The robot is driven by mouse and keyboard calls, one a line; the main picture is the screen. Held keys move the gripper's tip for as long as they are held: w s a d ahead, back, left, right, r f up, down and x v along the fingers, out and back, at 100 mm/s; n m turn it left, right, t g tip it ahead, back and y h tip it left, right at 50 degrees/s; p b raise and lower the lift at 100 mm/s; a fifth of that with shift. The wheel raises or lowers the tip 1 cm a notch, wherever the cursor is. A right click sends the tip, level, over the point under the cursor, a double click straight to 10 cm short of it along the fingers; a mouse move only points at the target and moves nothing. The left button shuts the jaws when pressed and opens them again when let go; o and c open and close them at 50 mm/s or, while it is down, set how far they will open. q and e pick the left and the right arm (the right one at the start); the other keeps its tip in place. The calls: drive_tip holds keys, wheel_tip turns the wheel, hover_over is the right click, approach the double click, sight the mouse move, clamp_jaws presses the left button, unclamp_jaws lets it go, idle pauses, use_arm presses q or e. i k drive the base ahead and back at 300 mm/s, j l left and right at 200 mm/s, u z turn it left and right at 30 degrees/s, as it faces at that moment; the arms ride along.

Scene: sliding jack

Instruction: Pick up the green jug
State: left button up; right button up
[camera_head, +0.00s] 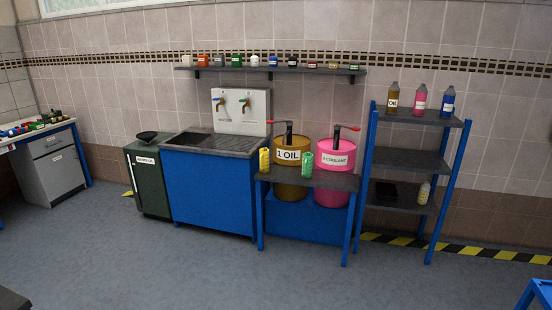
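A small green jug (307,164) stands upright near the middle of the low dark shelf top (330,181), in front of the two drums. A yellow jug (264,161) stands on the same top at its left end. Neither of my grippers shows in the head view. The green jug is some way off across open floor, and nothing blocks the view of it.
Behind the jugs stand a gold oil drum (291,184) and a pink coolant drum (335,156). A blue sink cabinet (208,190) is to the left, a blue shelf rack (410,160) to the right. The grey floor (200,270) in front is clear.

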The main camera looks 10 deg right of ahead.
sight(307, 159)
drive_tip(key=i+z, duration=0.35)
drive_tip(key=i, duration=2.15)
